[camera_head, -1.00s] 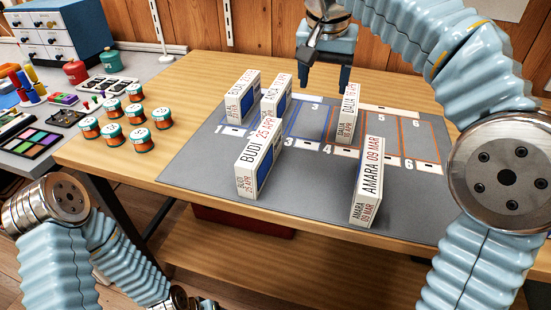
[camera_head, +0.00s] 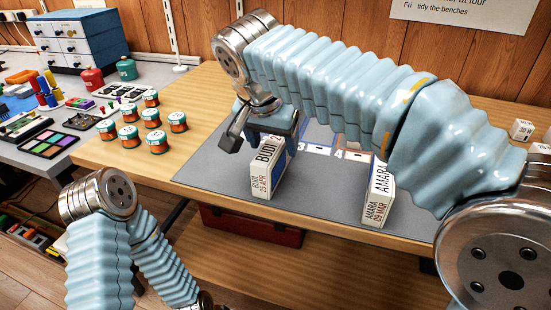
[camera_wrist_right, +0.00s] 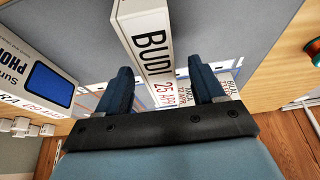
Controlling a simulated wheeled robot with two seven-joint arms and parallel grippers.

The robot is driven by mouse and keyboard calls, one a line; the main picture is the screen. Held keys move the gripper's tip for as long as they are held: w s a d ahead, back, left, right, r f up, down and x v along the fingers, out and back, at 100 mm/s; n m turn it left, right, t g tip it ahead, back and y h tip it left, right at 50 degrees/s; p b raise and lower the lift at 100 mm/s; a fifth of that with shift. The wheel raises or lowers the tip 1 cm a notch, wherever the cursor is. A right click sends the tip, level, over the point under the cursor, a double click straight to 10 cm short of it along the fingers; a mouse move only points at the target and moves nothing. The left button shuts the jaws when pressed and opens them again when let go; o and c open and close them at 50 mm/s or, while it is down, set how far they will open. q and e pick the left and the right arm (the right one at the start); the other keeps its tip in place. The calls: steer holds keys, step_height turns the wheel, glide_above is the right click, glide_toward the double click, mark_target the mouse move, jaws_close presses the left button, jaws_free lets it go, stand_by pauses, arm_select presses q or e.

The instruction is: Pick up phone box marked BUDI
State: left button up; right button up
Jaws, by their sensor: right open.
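The BUDI box (camera_head: 262,182), white with black and red lettering reading BUDI 25 APR, stands upright at the front of the grey mat (camera_head: 325,205). My right gripper (camera_head: 272,135) is above its top, jaws open. In the right wrist view the open fingers (camera_wrist_right: 160,66) lie on either side of the BUDI box's (camera_wrist_right: 150,38) lettered top edge, with gaps visible; I see no grip. The left arm comes in at lower left in the head view; its gripper is out of frame.
The AMARA box (camera_head: 376,207) stands right of BUDI, and also shows in the wrist view (camera_wrist_right: 38,75). Other boxes (camera_wrist_right: 226,90) lie beyond the fingers. My right arm hides much of the mat. Orange-and-green jars (camera_head: 152,119) stand at left. A small white box (camera_head: 521,129) is far right.

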steer(key=x, duration=0.5)
steer(key=shift+s, duration=0.15)
steer(key=shift+c, duration=0.3)
steer(key=c, duration=1.2)
